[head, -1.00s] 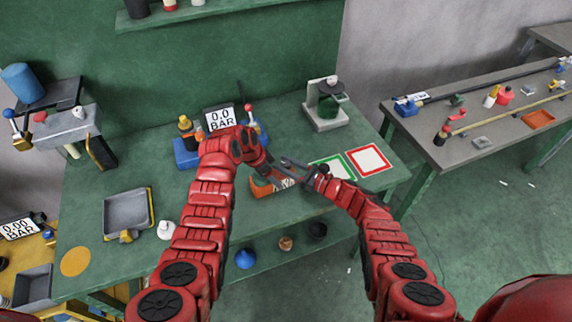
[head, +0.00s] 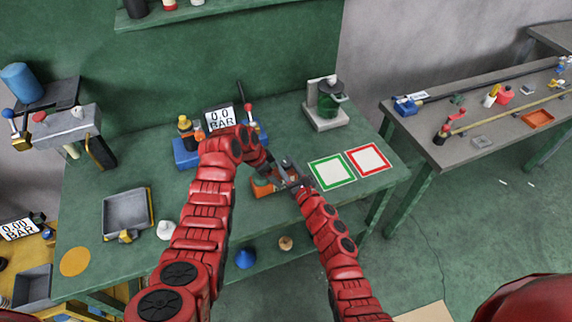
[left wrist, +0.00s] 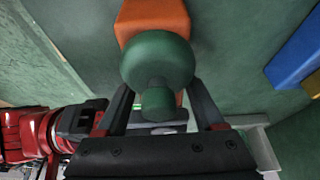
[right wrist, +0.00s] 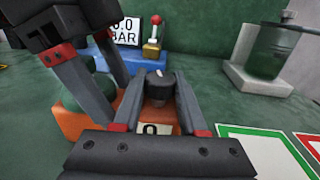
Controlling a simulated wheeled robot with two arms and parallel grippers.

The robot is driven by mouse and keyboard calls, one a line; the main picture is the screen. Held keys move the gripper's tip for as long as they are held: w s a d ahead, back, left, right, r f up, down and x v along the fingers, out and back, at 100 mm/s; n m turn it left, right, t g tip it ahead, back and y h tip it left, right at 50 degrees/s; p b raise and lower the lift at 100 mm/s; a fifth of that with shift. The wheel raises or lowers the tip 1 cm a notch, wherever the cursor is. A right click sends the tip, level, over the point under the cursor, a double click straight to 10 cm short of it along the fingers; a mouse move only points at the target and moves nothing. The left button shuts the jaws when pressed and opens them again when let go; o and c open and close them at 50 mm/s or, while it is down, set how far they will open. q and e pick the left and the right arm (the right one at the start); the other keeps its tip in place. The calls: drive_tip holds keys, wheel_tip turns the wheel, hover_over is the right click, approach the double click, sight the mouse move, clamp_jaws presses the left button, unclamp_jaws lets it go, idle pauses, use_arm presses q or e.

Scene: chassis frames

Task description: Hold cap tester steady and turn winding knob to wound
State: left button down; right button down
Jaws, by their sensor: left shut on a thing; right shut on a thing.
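The cap tester (head: 262,188) has an orange body and sits near the front of the green bench. My left gripper (left wrist: 158,92) is shut on its rounded green part (left wrist: 157,55), one finger on each side. The green part also shows partly behind the left fingers in the right wrist view (right wrist: 75,97). The black winding knob (right wrist: 159,86), with a pale mark on top, stands upright on the orange body. My right gripper (right wrist: 158,100) is shut on the knob, a finger at each side. A white label (right wrist: 156,129) on the body is partly cut off by my gripper.
Behind the tester stand a blue gauge unit with a "0.0 BAR" display (head: 220,117) and a red-topped lever (right wrist: 154,32). Green-framed (head: 332,172) and red-framed (head: 368,160) pads lie to the right. A green-and-grey device (head: 326,105) stands behind them. A grey tray (head: 127,212) is at left.

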use_arm(q)
drive_tip(key=shift+a, duration=0.1)
use_arm(e)
drive_tip(key=shift+r+m+t+h, duration=0.15)
drive_tip(key=shift+m+t+h, duration=0.35)
drive_tip(key=shift+m+h, duration=0.3)
drive_tip(key=shift+s+d+f+m+h, duration=0.15)
drive_tip(key=shift+f+m+h, duration=0.3)
drive_tip(key=shift+h, duration=0.85)
drive_tip(key=shift+r+m+h, duration=0.3)
drive_tip(key=shift+r+m, duration=0.05)
drive_tip(key=shift+w, duration=0.2)
drive_tip(key=shift+c, duration=2.3)
unclamp_jaws()
drive_tip(key=shift+s+a, duration=0.1)
drive_tip(key=shift+a, duration=0.15)
drive_tip(key=shift+s, duration=0.1)
